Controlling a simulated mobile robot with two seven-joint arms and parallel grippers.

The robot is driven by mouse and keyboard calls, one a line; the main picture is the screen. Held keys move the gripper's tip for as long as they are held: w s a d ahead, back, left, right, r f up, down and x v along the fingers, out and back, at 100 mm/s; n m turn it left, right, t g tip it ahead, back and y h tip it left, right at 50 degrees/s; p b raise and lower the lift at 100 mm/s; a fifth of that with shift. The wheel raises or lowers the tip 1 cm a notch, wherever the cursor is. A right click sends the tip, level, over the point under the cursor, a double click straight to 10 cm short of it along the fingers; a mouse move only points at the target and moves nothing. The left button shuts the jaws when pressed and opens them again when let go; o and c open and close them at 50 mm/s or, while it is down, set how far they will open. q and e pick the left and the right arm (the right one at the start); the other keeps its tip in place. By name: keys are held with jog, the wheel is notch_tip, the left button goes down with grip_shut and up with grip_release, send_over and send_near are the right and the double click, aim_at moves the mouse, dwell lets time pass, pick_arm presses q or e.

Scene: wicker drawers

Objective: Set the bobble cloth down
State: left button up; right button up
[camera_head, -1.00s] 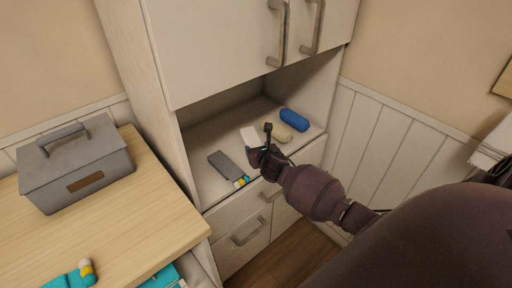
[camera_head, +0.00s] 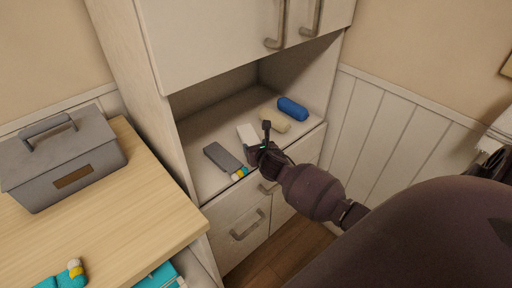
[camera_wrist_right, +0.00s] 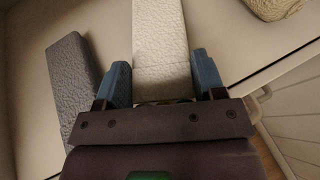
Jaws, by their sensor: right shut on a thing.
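The bobble cloth, a white folded strip with a bumpy surface (camera_head: 247,133), is at the shelf of the cabinet. My right gripper (camera_head: 256,150) is shut on its near end. In the right wrist view the cloth (camera_wrist_right: 160,45) runs away from me between the two blue fingers of the gripper (camera_wrist_right: 163,80). The cloth looks flat and low over the shelf; I cannot tell whether its whole underside touches. The gripper hides its near end in the head view. My left gripper is not in view.
On the shelf (camera_head: 205,182), a grey cloth (camera_head: 222,157) lies left of the bobble cloth, with a small multicoloured item (camera_head: 240,173) near it. A beige roll (camera_head: 275,120) and a blue roll (camera_head: 292,109) lie to the right. Cabinet doors (camera_head: 215,40) hang above. A grey box (camera_head: 65,160) stands on the wooden top.

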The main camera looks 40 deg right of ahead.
jog(key=shift+f, duration=0.5)
jog(key=o, duration=0.8)
jog(key=shift+o, duration=1.3)
